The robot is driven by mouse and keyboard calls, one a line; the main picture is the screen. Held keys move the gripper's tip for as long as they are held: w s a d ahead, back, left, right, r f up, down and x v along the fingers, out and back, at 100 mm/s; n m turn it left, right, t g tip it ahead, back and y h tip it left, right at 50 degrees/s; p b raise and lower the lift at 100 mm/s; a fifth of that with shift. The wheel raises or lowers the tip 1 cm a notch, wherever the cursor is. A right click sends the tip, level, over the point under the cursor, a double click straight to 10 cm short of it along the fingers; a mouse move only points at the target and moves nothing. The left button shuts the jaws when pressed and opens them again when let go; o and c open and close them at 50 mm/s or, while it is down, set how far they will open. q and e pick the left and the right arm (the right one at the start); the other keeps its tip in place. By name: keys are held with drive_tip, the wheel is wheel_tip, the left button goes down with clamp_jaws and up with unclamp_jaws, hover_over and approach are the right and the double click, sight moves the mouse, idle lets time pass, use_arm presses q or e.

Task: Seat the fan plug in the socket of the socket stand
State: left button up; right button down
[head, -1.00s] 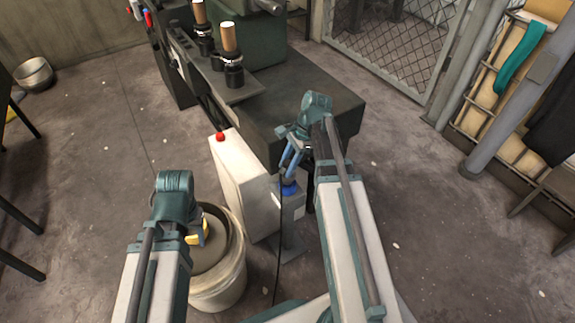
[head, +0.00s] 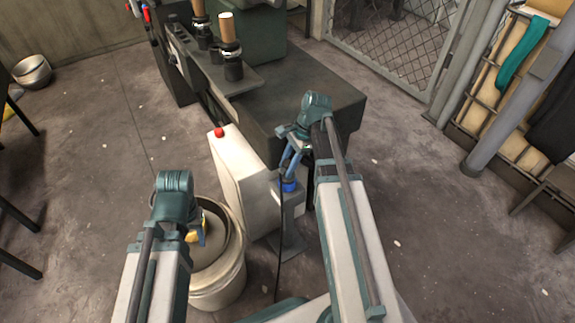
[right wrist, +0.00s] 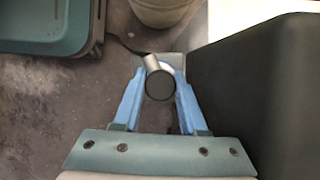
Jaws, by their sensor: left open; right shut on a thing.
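The socket stand (head: 291,228) is a grey post beside the white cabinet, with a blue socket (head: 289,186) on top. My right gripper (head: 290,168) is just above it, its blue fingers pointing down. In the right wrist view the fingers (right wrist: 160,88) are shut on the dark, round-ended fan plug (right wrist: 160,86). A blue-white rim shows just behind the plug. How far the plug is in the socket I cannot tell. A black cable (head: 279,240) hangs from near the gripper. My left gripper (head: 200,234) is open over the bucket, mostly hidden by its arm.
A bucket (head: 222,290) stands below my left arm, with a yellow thing (head: 193,237) by the gripper. The white cabinet (head: 236,180) with a red button and a dark machine table (head: 300,95) stand close behind the stand. Floor to the right is open.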

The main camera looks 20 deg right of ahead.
drive_tip(key=shift+f, duration=0.3)
drive_tip(key=shift+c, duration=1.9)
unclamp_jaws()
drive_tip(key=shift+r, duration=0.1)
drive_tip(key=p+v, duration=1.2)
drive_tip(key=v, duration=0.1)
drive_tip(key=shift+d+r, duration=0.15)
drive_tip(key=shift+r, duration=0.1)
drive_tip(key=shift+r+p, duration=0.1)
drive_tip(key=shift+p, duration=0.2)
